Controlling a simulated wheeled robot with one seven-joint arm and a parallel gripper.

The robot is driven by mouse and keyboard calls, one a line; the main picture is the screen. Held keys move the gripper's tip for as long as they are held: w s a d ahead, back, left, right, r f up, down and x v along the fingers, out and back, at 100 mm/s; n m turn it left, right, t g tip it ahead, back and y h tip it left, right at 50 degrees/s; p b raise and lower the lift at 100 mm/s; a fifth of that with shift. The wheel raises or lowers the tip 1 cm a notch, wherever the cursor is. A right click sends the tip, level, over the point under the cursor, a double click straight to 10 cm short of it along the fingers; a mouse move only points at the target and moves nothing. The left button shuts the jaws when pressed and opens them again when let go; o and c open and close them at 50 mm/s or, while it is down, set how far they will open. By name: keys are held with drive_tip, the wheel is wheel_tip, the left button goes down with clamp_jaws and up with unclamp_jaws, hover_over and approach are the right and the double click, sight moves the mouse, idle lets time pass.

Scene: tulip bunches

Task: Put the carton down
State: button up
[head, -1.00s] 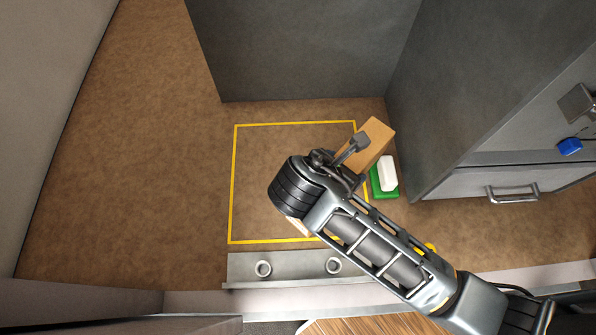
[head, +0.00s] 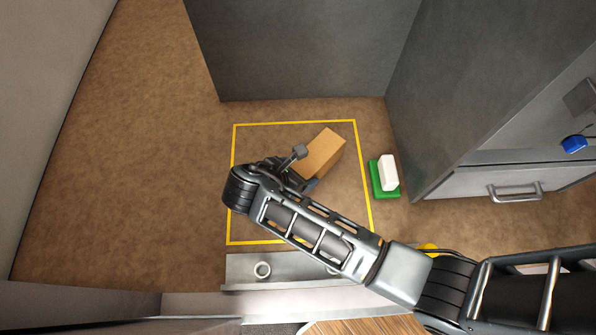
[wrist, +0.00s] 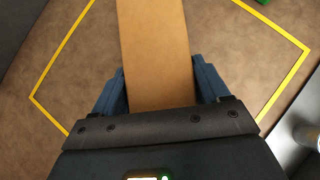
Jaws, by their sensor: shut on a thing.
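A brown cardboard carton (head: 323,153) is held by my gripper (head: 306,170), over the right part of a yellow-outlined square (head: 234,180) on the brown floor. In the wrist view the carton (wrist: 153,50) stands between the two blue-grey fingers of my gripper (wrist: 160,92), which are shut on its sides. The yellow outline (wrist: 290,77) shows on both sides of the carton there. Whether the carton's underside touches the floor I cannot tell. My arm hides the lower right part of the square.
A green and white block (head: 386,174) lies just right of the square. A grey cabinet with a drawer handle (head: 515,192) stands further right, and a dark grey panel (head: 300,50) stands behind. A metal strip with rings (head: 262,270) runs along the front. Floor at the left is clear.

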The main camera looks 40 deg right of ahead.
drive_tip(key=shift+f, duration=0.1)
drive_tip(key=o, duration=1.7)
drive_tip(key=shift+c, duration=0.2)
drive_tip(key=v, duration=1.2)
